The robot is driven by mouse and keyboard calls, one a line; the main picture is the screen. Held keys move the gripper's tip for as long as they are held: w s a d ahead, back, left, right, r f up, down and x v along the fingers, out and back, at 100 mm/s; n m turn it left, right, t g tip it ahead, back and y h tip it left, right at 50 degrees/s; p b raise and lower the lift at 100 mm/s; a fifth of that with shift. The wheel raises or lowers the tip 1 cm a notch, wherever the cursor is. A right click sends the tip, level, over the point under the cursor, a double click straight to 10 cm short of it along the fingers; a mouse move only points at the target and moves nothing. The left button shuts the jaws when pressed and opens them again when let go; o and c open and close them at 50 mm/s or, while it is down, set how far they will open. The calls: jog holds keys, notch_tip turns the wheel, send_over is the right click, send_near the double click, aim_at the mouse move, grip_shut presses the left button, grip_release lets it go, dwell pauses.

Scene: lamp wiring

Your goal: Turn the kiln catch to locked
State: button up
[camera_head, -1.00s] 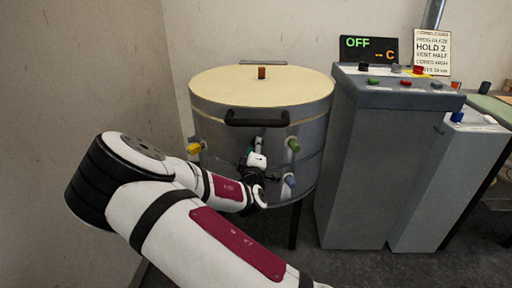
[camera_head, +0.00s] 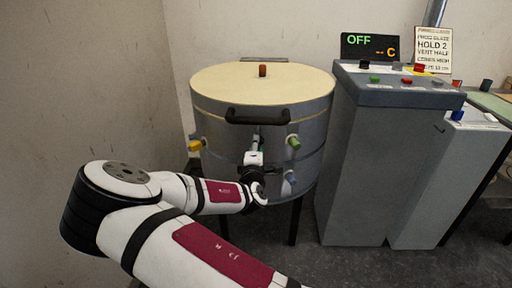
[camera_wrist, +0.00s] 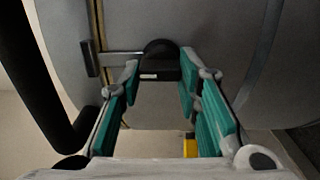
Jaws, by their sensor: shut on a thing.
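The round grey kiln (camera_head: 225,135) with a cream lid stands at the centre of the head view. Its catch is a rounded black knob (camera_wrist: 160,65) on the kiln wall in the wrist view. A thin metal bar runs left from the knob, across the brass seam, to a small dark block (camera_wrist: 90,60). My gripper (camera_wrist: 160,75) has its teal fingers on both sides of the knob and is shut on it. In the head view my gripper (camera_head: 256,140) is at the kiln's front, below the black handle, and largely hides the catch.
The black lid handle (camera_head: 257,117) is just above my gripper and also fills the left of the wrist view. A grey control cabinet (camera_head: 375,160) stands close on the right.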

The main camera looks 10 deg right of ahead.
jog(key=o, duration=1.1)
jog(key=shift+o, duration=0.2)
jog(key=v, duration=1.2)
